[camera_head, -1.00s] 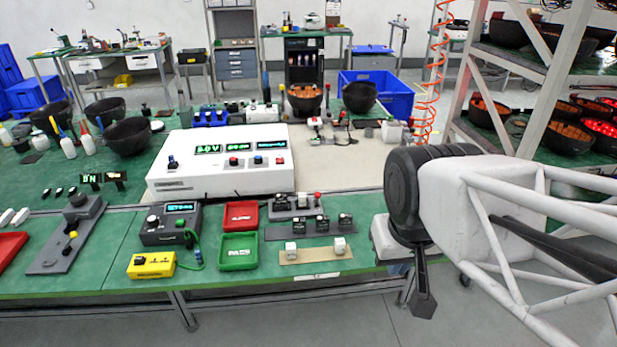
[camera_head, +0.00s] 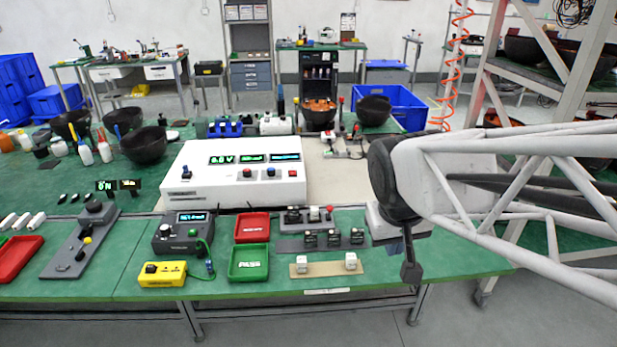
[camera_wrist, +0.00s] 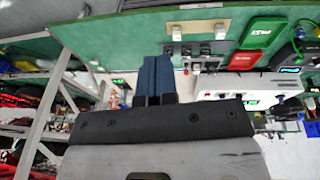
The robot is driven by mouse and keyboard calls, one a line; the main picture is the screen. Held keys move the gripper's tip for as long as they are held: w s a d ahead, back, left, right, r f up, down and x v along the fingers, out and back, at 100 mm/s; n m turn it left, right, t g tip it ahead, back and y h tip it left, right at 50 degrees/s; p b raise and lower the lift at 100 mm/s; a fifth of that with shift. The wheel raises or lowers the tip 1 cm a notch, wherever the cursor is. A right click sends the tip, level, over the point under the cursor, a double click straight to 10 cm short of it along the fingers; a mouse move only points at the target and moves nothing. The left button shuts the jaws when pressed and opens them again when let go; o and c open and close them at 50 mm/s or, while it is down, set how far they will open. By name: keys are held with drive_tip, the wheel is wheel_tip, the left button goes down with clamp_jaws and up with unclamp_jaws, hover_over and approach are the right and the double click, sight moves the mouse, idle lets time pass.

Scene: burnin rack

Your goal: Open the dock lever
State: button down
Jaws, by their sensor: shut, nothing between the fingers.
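My gripper (camera_head: 411,274) hangs fingers-down at the front right edge of the green bench, empty. In the wrist view its two blue-grey fingers (camera_wrist: 153,76) are together. I cannot tell for sure which fixture is the dock. A long grey plate (camera_head: 68,258) at the bench's left carries a dark round block and a small yellow-tipped lever (camera_head: 87,240); it is far from my gripper. A small grey unit (camera_head: 293,216) with a red knob (camera_head: 313,214) stands nearer, behind a dark strip with several small blocks. My gripper touches neither.
A tan strip (camera_head: 325,269) with two white blocks lies left of my gripper. Red (camera_head: 252,227) and green (camera_head: 249,262) trays, a grey meter (camera_head: 183,232) and a yellow box (camera_head: 162,274) stand further left. A large white console (camera_head: 235,187) is behind. A rack post (camera_head: 525,185) stands right.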

sight(329, 212)
drive_tip(key=w+a+f+n, duration=0.1)
drive_tip(key=w+a+f, duration=0.3)
drive_tip(key=w, duration=0.6)
drive_tip(key=w+a+f+n+h, duration=0.1)
drive_tip(key=w+a+f, duration=0.3)
drive_tip(key=w, duration=0.7)
drive_tip(key=w+a+f+n+t+h, duration=0.1)
drive_tip(key=w+a+f, duration=0.3)
drive_tip(key=w, duration=0.7)
wheel_tip(329, 212, down, 2)
drive_tip(key=shift+f+n, duration=0.25)
drive_tip(key=shift+n, duration=0.55)
drive_tip(key=shift+w+f, duration=0.1)
drive_tip(key=x, duration=0.9)
drive_tip(key=shift+w+d+f, duration=0.1)
drive_tip(key=shift+w+f, duration=0.05)
drive_tip(key=shift+w, duration=0.05)
drive_tip(key=shift+w+d, duration=1.45)
